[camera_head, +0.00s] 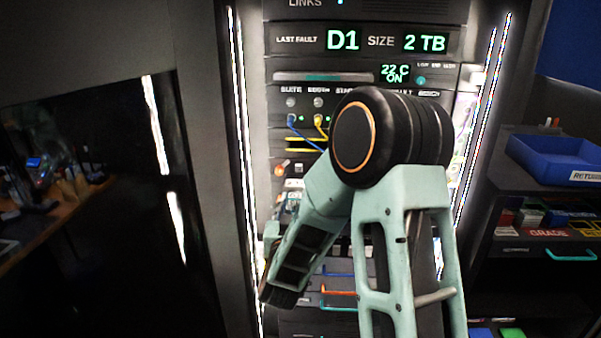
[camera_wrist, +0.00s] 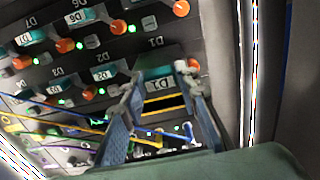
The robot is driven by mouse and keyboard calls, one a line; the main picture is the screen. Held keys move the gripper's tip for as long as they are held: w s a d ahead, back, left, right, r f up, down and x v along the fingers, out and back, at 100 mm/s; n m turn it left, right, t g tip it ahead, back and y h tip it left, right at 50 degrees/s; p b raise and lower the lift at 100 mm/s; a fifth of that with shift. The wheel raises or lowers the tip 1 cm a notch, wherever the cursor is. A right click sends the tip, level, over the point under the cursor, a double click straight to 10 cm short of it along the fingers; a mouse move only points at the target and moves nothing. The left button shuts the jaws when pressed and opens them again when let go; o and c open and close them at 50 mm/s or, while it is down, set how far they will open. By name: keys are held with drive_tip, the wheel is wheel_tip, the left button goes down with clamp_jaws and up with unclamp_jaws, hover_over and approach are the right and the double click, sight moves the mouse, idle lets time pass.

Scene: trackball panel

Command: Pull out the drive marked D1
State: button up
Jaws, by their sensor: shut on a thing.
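The drive D1 (camera_wrist: 155,73) is a teal-fronted unit with a pale label, seen in the wrist view in a dark rack panel. The mark D1 is also printed on the panel just above it. My gripper (camera_wrist: 158,77) has one blue-grey finger at each side of this drive's front and is shut on it. The fingers partly cover its edges. Whether it stands out of its slot I cannot tell. In the head view my arm hides the drive and the fingers. A display (camera_head: 343,40) there reads last fault D1, size 2 TB.
Drive D2 (camera_wrist: 103,73) sits left of D1, with more drives and orange knobs around. Yellow and blue cables (camera_wrist: 60,118) run close by on the left and below. A blue tray (camera_head: 560,157) stands on a cabinet at the right. Lit rack posts flank the panel.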

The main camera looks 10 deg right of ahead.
drive_tip(key=b+v, duration=0.1)
drive_tip(key=v, duration=0.6)
drive_tip(key=shift+b, duration=0.3)
idle(0.5)
idle(0.4)
